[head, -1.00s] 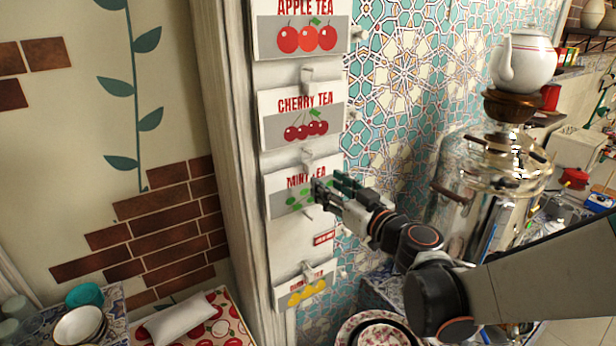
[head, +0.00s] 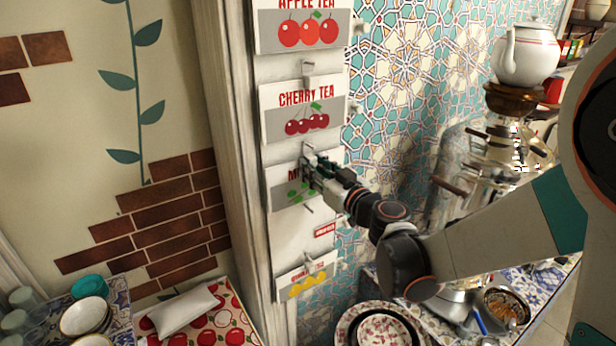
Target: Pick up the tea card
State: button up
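Several tea cards hang in a column on a pale wooden post. The apple tea card (head: 302,30) is at the top, with the cherry tea card (head: 302,112) below it. The mint tea card (head: 286,198) comes under that, and a card with yellow fruit (head: 306,282) hangs lowest. My gripper (head: 309,166) is at the upper part of the mint tea card, by the peg above it, and hides most of its lettering. I cannot tell whether the fingers touch the card or are closed on it.
Stacked plates (head: 345,325) lie below the cards. Bowls (head: 85,315) and a white cushion-like object (head: 182,308) are at lower left. Small pegs stick out between the cards.

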grip_shut()
jog(key=shift+r, duration=0.1)
jog(key=shift+r, duration=0.45)
jog(key=shift+s+d+r, duration=0.2)
jog(key=shift+s, duration=0.1)
jog(key=b+v, duration=0.1)
jog(key=v, duration=1.5)
jog(key=w+a+f+b, duration=0.2)
jog(key=w+f+b, duration=0.1)
jog(key=f+b, duration=0.5)
jog(key=w+a+f+b, duration=0.2)
jog(key=w+f+b, duration=0.2)
jog(key=f+b, duration=0.5)
jog(key=shift+a+f, duration=0.4)
jog(key=shift+f, duration=0.5)
